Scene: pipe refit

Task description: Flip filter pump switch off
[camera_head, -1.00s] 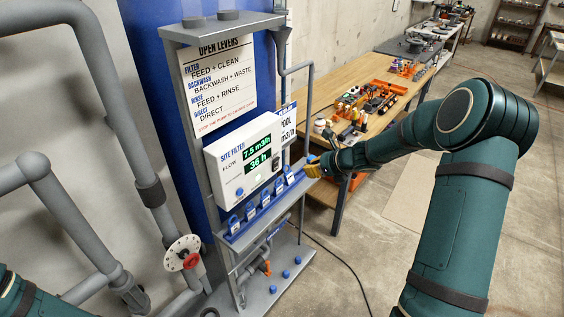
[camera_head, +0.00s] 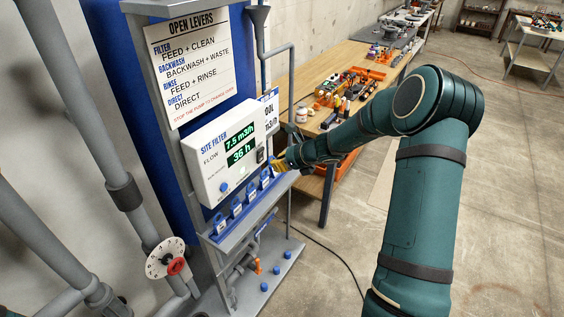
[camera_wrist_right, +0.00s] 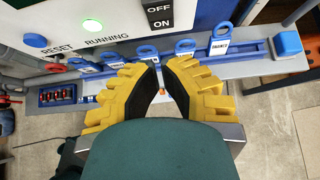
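The pump switch (camera_head: 262,155) is a small dark part at the right end of the white SITE FILTER box (camera_head: 208,172). In the right wrist view, its black OFF and ON plate (camera_wrist_right: 159,14) is at the top edge; I cannot tell which way the switch is set. A green lamp (camera_wrist_right: 92,25) beside the word RUNNING is lit. My right gripper (camera_head: 278,165) is just in front of the box's right end, partly hidden by its arm. In the right wrist view, its yellow fingers (camera_wrist_right: 162,65) come together at the tips, empty, below the plate. My left gripper is out of view.
A blue strip with several blue ring-shaped levers (camera_head: 237,207) runs below the box, close to my right fingers. A wooden workbench (camera_head: 300,78) with tools stands behind. Grey pipes (camera_head: 60,235) and a white dial (camera_head: 165,258) are at left. The floor at right is open.

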